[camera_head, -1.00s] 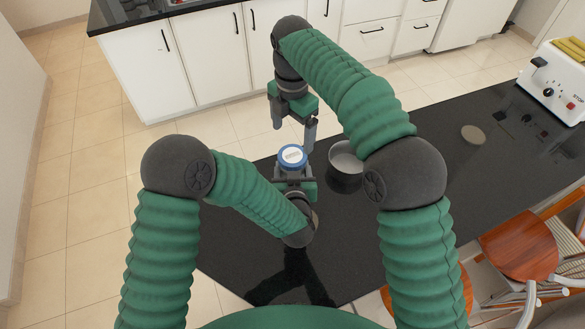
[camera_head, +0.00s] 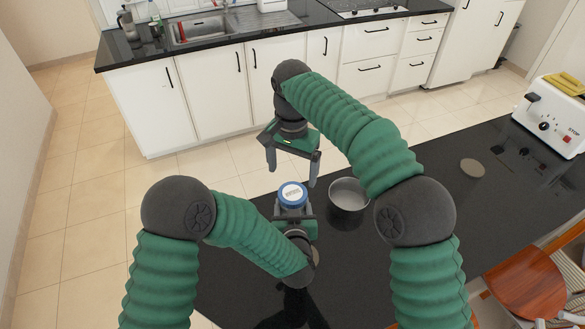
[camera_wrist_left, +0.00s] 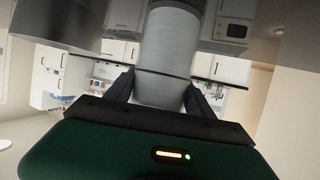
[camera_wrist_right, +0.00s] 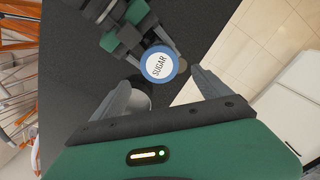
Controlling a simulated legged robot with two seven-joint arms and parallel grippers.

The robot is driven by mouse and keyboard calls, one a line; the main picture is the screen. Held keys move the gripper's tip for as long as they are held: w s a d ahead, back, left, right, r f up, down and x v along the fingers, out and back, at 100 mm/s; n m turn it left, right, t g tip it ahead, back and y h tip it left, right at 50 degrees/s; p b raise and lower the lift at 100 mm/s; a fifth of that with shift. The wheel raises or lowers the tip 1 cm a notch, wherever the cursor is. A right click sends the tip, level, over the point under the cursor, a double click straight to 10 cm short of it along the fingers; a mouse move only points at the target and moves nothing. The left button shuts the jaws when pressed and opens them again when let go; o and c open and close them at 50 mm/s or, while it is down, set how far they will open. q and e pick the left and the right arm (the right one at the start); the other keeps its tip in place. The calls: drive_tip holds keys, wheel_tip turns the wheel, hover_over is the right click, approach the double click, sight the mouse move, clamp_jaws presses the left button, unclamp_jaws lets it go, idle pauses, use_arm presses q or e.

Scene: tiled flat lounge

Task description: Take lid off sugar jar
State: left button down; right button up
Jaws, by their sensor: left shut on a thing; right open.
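The sugar jar's lid (camera_head: 292,195) is round with a blue rim and a white top. It is on the jar, and its label reads SUGAR in the right wrist view (camera_wrist_right: 160,65). The jar's pale body (camera_wrist_left: 167,55) stands between the fingers of my left gripper (camera_wrist_left: 160,92), which is shut on it. My right gripper (camera_head: 291,168) is open and empty above the lid, pointing down. In the right wrist view the lid lies ahead between the open fingers (camera_wrist_right: 163,85). In the head view the lid and left gripper hide most of the jar's body.
A grey metal pot (camera_head: 348,203) stands on the black table (camera_head: 420,240) just right of the jar. A round beige disc (camera_head: 472,168) and a white toaster (camera_head: 550,115) are farther right. A chair (camera_head: 525,285) is at the table's near right side.

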sight(293, 192)
drive_tip(key=m, duration=0.3)
drive_tip(key=shift+f+m, duration=0.1)
drive_tip(key=shift+m, duration=0.3)
wheel_tip(293, 192, down, 8)
drive_tip(key=shift+r, duration=0.1)
drive_tip(key=c, duration=1.5)
drive_tip(key=n, duration=0.6)
drive_tip(key=shift+w+r+n, duration=0.1)
drive_tip(key=shift+n, duration=0.2)
drive_tip(key=n, duration=1.5)
drive_tip(key=shift+n, duration=0.4)
drive_tip(key=n, duration=0.6)
